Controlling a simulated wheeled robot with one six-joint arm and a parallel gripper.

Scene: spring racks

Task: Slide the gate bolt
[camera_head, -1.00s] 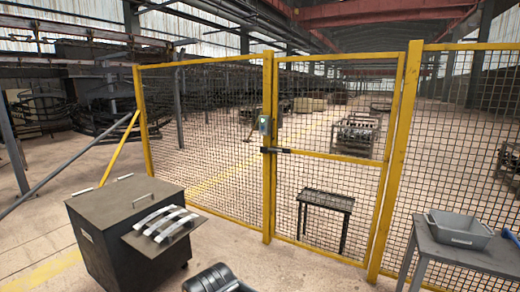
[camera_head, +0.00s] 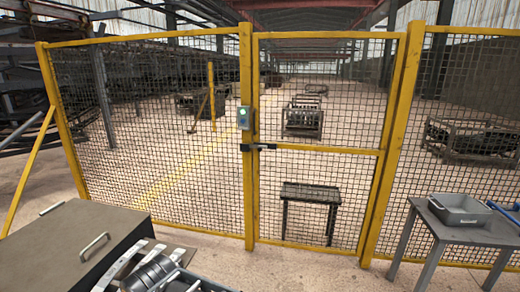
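The gate bolt (camera_head: 258,147) is a small dark horizontal bar at mid-height on the left side of the yellow-framed mesh gate (camera_head: 320,150). It spans from the yellow post (camera_head: 248,190) onto the gate's frame. The gate stands shut in line with the fence. A grey box with a green light (camera_head: 245,118) is fixed to the post just above the bolt. Dark rounded parts, apparently of my arm, show at the bottom edge left of centre. I cannot make out my gripper's fingers there, and nothing of mine touches the bolt.
A dark cabinet (camera_head: 60,250) with handles stands at the lower left, with curved metal strips on its side shelf (camera_head: 125,265). A grey table (camera_head: 425,215) with a grey bin (camera_head: 460,209) stands at the right. A dark table (camera_head: 310,192) is behind the gate. Floor before the gate is open.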

